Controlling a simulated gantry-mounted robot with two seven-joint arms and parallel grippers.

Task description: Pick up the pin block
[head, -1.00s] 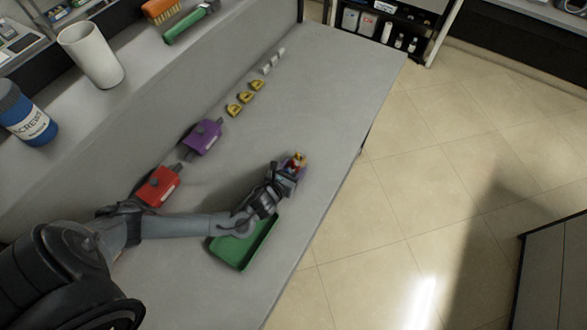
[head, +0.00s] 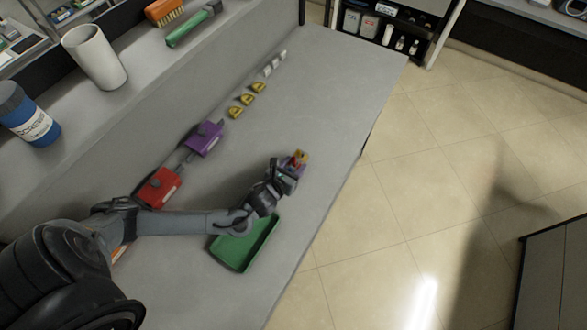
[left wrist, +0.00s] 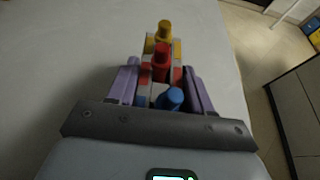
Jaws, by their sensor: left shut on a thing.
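The pin block (left wrist: 175,58) shows in the left wrist view, with yellow, red and blue pegs standing along it. In the head view the pin block (head: 301,156) is small, its yellow and red parts showing near the right edge of the bench. My left gripper (head: 292,170) reaches over the bench to it. In the left wrist view the purple fingers of my left gripper (left wrist: 160,85) lie on both sides of the block, shut on it. The block's near end is hidden by the gripper body. My right gripper is not in view.
A green tray (head: 232,258) lies under and beside my left wrist. A red box (head: 158,187), a purple box (head: 205,138) and several yellow pieces (head: 247,99) line the bench's back. The bench (head: 330,90) is clear toward its far end.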

